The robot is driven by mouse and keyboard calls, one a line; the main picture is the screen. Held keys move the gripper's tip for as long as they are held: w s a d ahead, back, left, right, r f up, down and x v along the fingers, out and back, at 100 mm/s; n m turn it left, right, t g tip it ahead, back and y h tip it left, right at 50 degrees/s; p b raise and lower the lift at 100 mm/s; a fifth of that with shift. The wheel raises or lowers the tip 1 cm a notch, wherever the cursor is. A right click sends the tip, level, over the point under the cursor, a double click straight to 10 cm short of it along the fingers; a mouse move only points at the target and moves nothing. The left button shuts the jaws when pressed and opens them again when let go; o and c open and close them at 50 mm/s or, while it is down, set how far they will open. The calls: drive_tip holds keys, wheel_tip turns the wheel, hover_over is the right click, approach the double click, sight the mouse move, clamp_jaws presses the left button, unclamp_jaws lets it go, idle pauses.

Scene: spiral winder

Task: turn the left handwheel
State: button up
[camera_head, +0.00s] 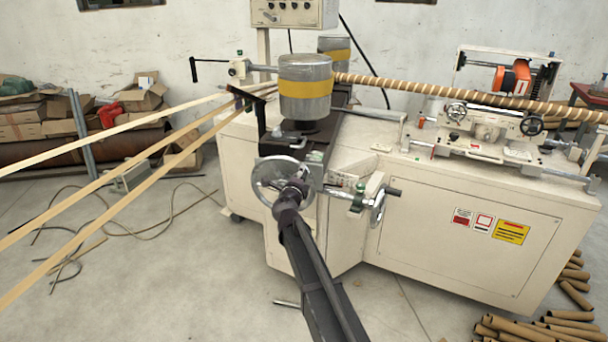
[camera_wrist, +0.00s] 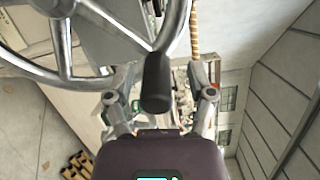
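The left handwheel (camera_head: 263,181) is a silver spoked wheel on the front of the cream machine, partly hidden by my arm in the head view. In the wrist view its rim and spokes (camera_wrist: 75,75) fill the upper left. Its black handle (camera_wrist: 156,82) shows between the two fingers of my gripper (camera_wrist: 162,88). The fingers are spread, with visible gaps on both sides of the handle. In the head view my gripper (camera_head: 300,176) is at the right side of the wheel; its fingers are too small there to read.
A second handwheel (camera_head: 378,206), seen nearly edge-on, is close to the right of my gripper. Paper strips (camera_head: 100,184) run from the left to the yellow-banded drum (camera_head: 305,85). Cardboard tubes (camera_head: 530,328) lie on the floor at lower right.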

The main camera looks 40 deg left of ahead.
drive_tip(key=v, duration=1)
drive_tip(key=shift+w+d, duration=0.1)
drive_tip(key=shift+w, duration=0.05)
drive_tip(key=c, duration=0.7)
drive_tip(key=shift+w+d+f+b, duration=0.1)
drive_tip(key=shift+d+b, duration=0.05)
drive_tip(key=shift+b, duration=0.15)
clamp_jaws()
drive_tip(key=w+d+f+m+g+y+b, duration=0.1)
drive_tip(key=w+d+f+y+b, duration=0.3)
drive_tip(key=d+b, duration=0.2)
drive_tip(key=shift+d+f+m+b, duration=0.3)
drive_tip(key=shift+d+f, duration=0.05)
drive_tip(key=shift+d, duration=0.3)
